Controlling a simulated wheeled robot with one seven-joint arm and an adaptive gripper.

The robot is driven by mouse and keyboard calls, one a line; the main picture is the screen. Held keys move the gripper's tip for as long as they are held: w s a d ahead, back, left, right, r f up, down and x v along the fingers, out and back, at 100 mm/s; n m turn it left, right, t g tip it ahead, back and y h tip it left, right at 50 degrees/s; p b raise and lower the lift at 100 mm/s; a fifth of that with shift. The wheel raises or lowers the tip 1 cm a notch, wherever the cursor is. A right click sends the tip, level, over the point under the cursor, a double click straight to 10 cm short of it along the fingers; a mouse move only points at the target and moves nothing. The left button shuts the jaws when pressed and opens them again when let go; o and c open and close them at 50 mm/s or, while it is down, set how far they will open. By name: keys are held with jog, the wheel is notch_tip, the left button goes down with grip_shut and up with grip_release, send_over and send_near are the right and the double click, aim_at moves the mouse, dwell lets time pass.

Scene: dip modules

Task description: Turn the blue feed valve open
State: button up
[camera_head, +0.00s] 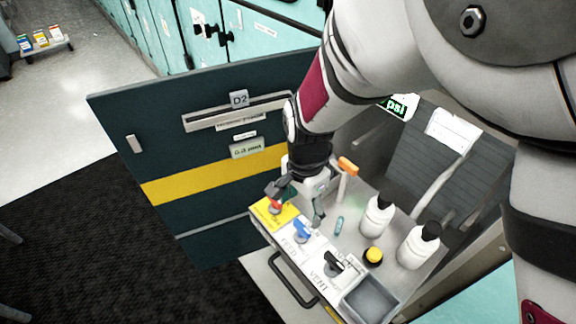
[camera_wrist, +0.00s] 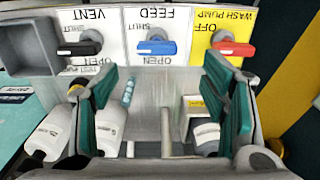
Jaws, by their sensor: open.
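The blue feed valve handle (camera_head: 302,230) stands on the white FEED panel, between the red and black handles. In the wrist view the blue handle (camera_wrist: 156,47) lies sideways, with a SHUT label above it and an OPEN label below; its exact setting is hard to tell. My gripper (camera_head: 299,203) is over the panel strip, close to the blue handle. In the wrist view my gripper (camera_wrist: 158,72) has its two green-padded fingers wide apart, one on each side of the handle's line. Nothing is between the fingers, and they appear apart from the handle.
The red wash pump handle (camera_wrist: 233,48) and black vent handle (camera_wrist: 80,48) flank the blue one. Two white bottles (camera_head: 377,218) (camera_head: 418,247), a yellow-capped item (camera_head: 373,257) and an orange-topped post (camera_head: 347,166) stand behind. A grey tray (camera_head: 371,300) is at the strip's end.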

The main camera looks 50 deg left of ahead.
aim_at(302, 226)
notch_tip(302, 226, down, 8)
jog(key=shift+d+r+b, duration=0.15)
jog(key=shift+b, duration=0.15)
jog(key=shift+c, duration=0.6)
jog(key=c, duration=1)
